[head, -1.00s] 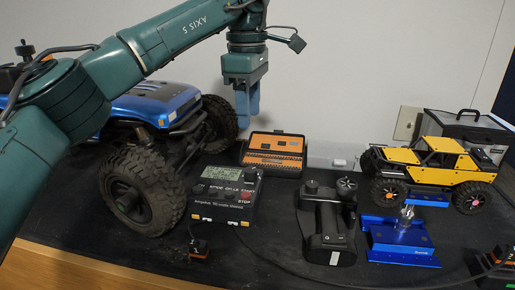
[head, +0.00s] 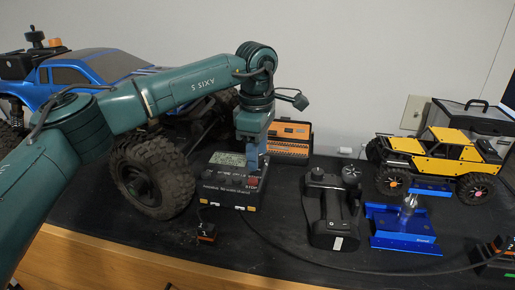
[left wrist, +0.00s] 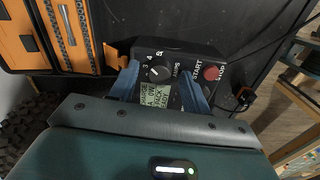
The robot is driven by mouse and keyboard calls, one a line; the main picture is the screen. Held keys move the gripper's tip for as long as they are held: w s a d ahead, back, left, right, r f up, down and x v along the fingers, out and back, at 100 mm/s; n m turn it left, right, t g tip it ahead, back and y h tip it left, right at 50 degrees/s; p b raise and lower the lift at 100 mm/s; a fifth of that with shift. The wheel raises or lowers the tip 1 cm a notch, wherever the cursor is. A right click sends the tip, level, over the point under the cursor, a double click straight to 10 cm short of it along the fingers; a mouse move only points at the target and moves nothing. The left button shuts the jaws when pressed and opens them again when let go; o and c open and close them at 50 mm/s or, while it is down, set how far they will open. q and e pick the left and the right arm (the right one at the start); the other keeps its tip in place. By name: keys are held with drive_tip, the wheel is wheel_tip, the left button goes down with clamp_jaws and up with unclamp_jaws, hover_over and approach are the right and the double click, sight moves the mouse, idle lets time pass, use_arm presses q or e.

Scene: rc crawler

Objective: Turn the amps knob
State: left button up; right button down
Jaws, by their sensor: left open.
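The black charger (head: 228,192) sits on the dark bench, with a small screen, a row of controls and a red stop button. In the left wrist view, the black amps knob (left wrist: 159,73) has a white mark and numbers beside it. The charger's screen (left wrist: 155,95) and red button (left wrist: 211,73) also show there. My left gripper (head: 256,163) points down over the back right of the charger in the head view. Its blue fingers (left wrist: 160,80) are apart, one on each side of the knob in the wrist view, and hold nothing. Whether they touch the charger is unclear.
A big-wheeled blue crawler (head: 95,70) stands left of the charger. An orange case (head: 290,139) is behind it. A black transmitter (head: 333,210), a blue stand (head: 400,235) and a yellow crawler (head: 440,155) are to the right. A cable crosses the bench front.

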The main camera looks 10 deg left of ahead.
use_arm(q)
drive_tip(key=c, duration=1)
drive_tip(key=shift+n, duration=0.4)
drive_tip(key=n, duration=0.2)
drive_tip(key=shift+n+b, duration=0.4)
drive_tip(key=shift+n, duration=2.1)
drive_tip(key=o, duration=1)
